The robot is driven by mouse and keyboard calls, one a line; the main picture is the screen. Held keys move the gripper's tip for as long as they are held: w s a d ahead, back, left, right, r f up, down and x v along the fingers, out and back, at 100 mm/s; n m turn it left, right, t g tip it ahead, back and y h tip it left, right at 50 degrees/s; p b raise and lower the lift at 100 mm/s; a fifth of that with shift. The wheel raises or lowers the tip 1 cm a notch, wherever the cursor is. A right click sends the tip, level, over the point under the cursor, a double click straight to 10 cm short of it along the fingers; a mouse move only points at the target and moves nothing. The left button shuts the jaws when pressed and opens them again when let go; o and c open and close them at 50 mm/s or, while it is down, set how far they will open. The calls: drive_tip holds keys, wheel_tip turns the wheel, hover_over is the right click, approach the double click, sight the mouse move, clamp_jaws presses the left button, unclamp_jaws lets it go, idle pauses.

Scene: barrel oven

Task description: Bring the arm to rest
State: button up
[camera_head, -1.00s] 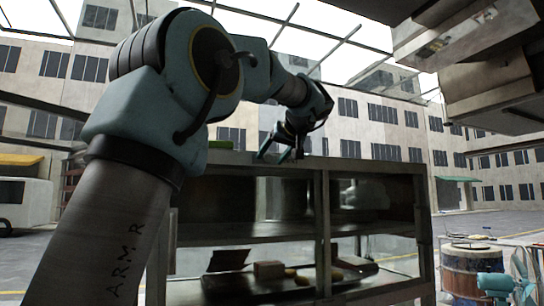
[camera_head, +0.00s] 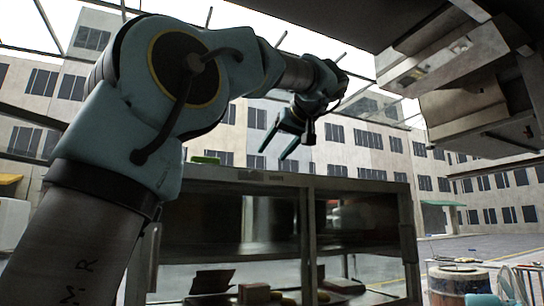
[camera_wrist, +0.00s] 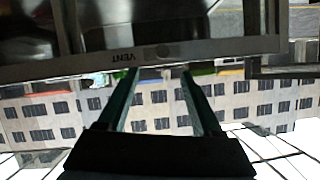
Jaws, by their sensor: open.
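My gripper (camera_head: 279,149) hangs in the air above the top of the metal shelf unit (camera_head: 350,187). Its two long fingers are apart and nothing shows between them. In the wrist view my gripper (camera_wrist: 158,75) also shows two spread fingers with an empty gap. My arm reaches from the lower left, bends at a large joint and slopes down to the gripper.
A green item (camera_head: 205,159) lies on the shelf top at left. Brown boxes (camera_head: 253,292) stand on the lower shelf. A barrel (camera_head: 458,284) stands at lower right. Metal hood boxes (camera_head: 470,70) hang at upper right. The air around my gripper is clear.

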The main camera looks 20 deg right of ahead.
idle(0.4)
drive_tip(key=w+a+f+m+g, duration=0.15)
drive_tip(key=a+f, duration=0.25)
drive_tip(key=f, duration=0.7)
drive_tip(key=w+a+f+m+g, duration=0.1)
drive_tip(key=w+a+f+g, duration=0.2)
drive_tip(key=f, duration=0.8)
drive_tip(key=w+a+f+m+g, duration=0.1)
drive_tip(key=a+f+m+g, duration=0.1)
drive_tip(key=a+f, duration=0.65)
drive_tip(key=s+a+f+n+g+h, duration=0.1)
drive_tip(key=s+a+f, duration=0.3)
drive_tip(key=f, duration=0.5)
drive_tip(key=s+a+f+n+g+h, duration=0.1)
drive_tip(key=s+a+f+g, duration=0.1)
drive_tip(key=s+a+f, duration=0.2)
drive_tip(key=s+a+f+n+g, duration=0.1)
drive_tip(key=s+a+f+g, duration=0.1)
drive_tip(key=s+a+f, duration=0.3)
drive_tip(key=s+f, duration=0.4)
drive_tip(key=f, duration=0.4)
drive_tip(key=shift+s+f+h, duration=0.3)
drive_tip(key=shift+f+h, duration=0.05)
drive_tip(key=shift+h, duration=0.05)
drive_tip(key=shift+n, duration=0.25)
